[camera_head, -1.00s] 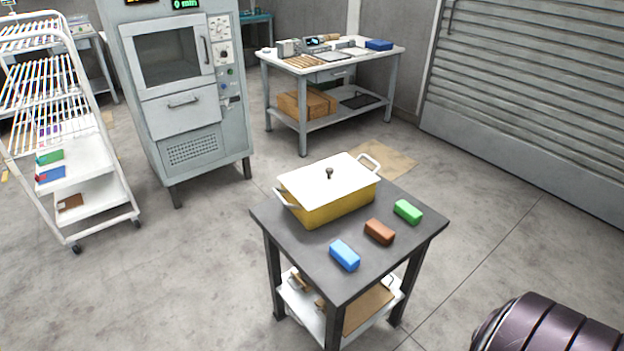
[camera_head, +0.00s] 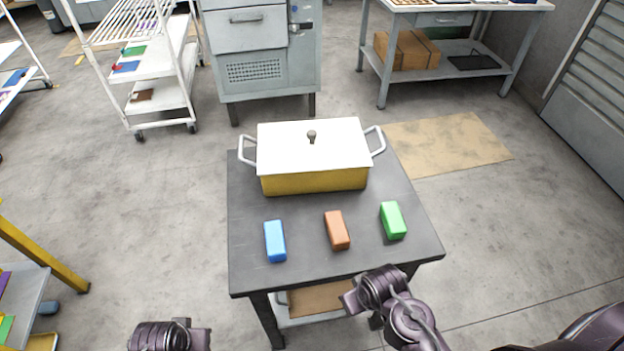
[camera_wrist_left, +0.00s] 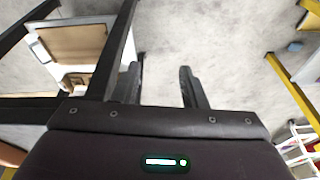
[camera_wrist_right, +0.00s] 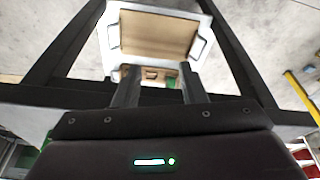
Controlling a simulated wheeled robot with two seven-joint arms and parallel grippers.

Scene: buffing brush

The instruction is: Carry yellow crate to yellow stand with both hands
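The yellow crate (camera_head: 314,179) stands on a dark table (camera_head: 300,262) in the head view, under a white lid with a dark knob. Its light handles stick out left and right, with no gripper on them. A yellow-framed stand (camera_head: 45,254) is cut off at the left edge; its top is out of view. Yellow bars also show in the left wrist view (camera_wrist_left: 289,83). My left gripper (camera_wrist_left: 164,72) is open and empty, low by the table. My right gripper (camera_wrist_right: 158,78) is open and empty, facing the table's lower shelf.
Blue (camera_head: 275,241), brown (camera_head: 337,230) and green (camera_head: 393,220) blocks lie in front of the crate. A grey cabinet (camera_head: 262,60) stands behind the table, a white rack (camera_head: 160,90) back left, a workbench (camera_head: 450,18) back right. Floor between table and yellow stand is clear.

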